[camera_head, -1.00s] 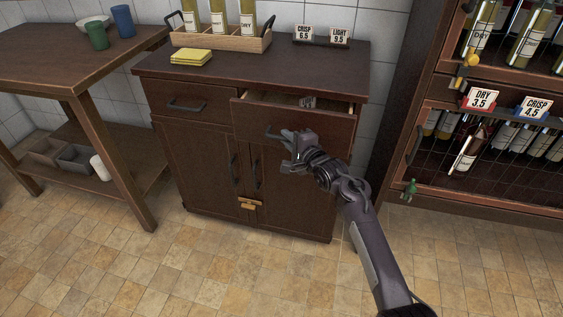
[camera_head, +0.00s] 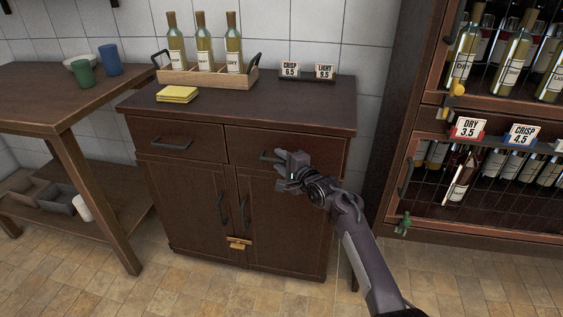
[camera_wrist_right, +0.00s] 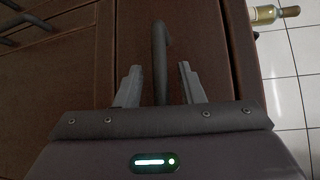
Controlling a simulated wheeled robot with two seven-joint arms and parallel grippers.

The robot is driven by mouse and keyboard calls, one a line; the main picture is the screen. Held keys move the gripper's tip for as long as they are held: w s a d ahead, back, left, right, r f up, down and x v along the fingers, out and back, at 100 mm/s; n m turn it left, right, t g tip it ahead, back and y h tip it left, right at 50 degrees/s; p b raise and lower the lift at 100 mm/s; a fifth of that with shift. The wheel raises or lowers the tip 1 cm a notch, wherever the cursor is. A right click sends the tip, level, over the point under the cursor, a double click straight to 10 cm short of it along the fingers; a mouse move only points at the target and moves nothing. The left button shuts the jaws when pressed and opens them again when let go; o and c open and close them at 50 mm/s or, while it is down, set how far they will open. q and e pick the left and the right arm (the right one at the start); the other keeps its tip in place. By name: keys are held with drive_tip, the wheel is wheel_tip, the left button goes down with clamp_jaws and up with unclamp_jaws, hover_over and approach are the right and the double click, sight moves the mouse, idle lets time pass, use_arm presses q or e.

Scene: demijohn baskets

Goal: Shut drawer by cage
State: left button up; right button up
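The dark wooden cabinet's right drawer (camera_head: 320,149), the one nearer the wire-fronted bottle cage (camera_head: 480,190), sits flush in the cabinet with no gap visible at its top. Its dark bar handle (camera_head: 267,156) is partly hidden behind my right gripper (camera_head: 284,176). In the right wrist view the handle (camera_wrist_right: 160,50) stands between the two fingers of the right gripper (camera_wrist_right: 159,84). The fingers are apart, with a gap on each side of the handle. The left drawer (camera_head: 172,137) is also shut. My left gripper is not in view.
A crate (camera_head: 205,77) of wine bottles, a yellow pad (camera_head: 177,94) and price signs (camera_head: 307,76) stand on the cabinet top. Cabinet doors with a brass latch (camera_head: 239,243) lie below the drawers. A side table (camera_head: 50,95) stands left. The floor in front is clear.

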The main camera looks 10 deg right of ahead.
drive_tip(key=shift+s, duration=0.1)
